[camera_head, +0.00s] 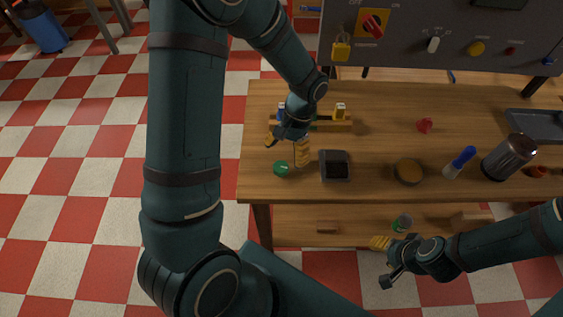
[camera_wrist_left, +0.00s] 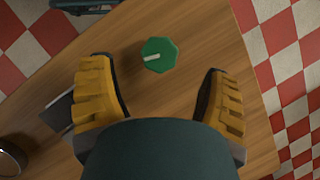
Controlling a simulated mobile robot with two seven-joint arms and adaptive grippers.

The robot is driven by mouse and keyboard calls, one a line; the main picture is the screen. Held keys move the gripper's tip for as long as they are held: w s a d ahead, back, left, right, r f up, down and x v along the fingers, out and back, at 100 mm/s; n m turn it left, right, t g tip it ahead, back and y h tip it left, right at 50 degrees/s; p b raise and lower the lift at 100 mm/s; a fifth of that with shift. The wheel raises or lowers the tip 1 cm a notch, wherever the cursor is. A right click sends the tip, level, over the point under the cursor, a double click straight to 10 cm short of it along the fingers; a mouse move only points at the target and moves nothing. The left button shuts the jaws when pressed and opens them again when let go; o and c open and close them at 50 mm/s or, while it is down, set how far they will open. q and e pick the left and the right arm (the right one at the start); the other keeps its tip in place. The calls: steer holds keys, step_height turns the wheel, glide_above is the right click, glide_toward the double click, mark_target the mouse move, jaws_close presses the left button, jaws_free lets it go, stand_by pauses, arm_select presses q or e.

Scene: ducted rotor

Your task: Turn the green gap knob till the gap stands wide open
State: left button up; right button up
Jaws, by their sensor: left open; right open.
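The green gap knob (camera_head: 281,168) sits on the wooden table near its left front corner. In the left wrist view the green knob (camera_wrist_left: 159,54) shows as a faceted disc with a white pointer mark, lying ahead of and between the two yellow fingers. My left gripper (camera_head: 286,146) is open and empty just behind and above the knob, apart from it; its fingers also show wide apart in the left wrist view (camera_wrist_left: 160,95). My right gripper (camera_head: 384,262) is open and empty, low in front of the table. The gap itself cannot be made out.
A dark square box (camera_head: 335,166) stands just right of the knob. A round brown-topped item (camera_head: 408,171), a blue-handled brush (camera_head: 460,162) and a metal canister (camera_head: 508,157) stand further right. A yellow fixture (camera_head: 330,122) lies behind my left gripper. A grey panel (camera_head: 400,45) rises at the back.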

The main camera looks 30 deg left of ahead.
arm_select(q)
steer(key=v, duration=0.7)
stand_by(0.4)
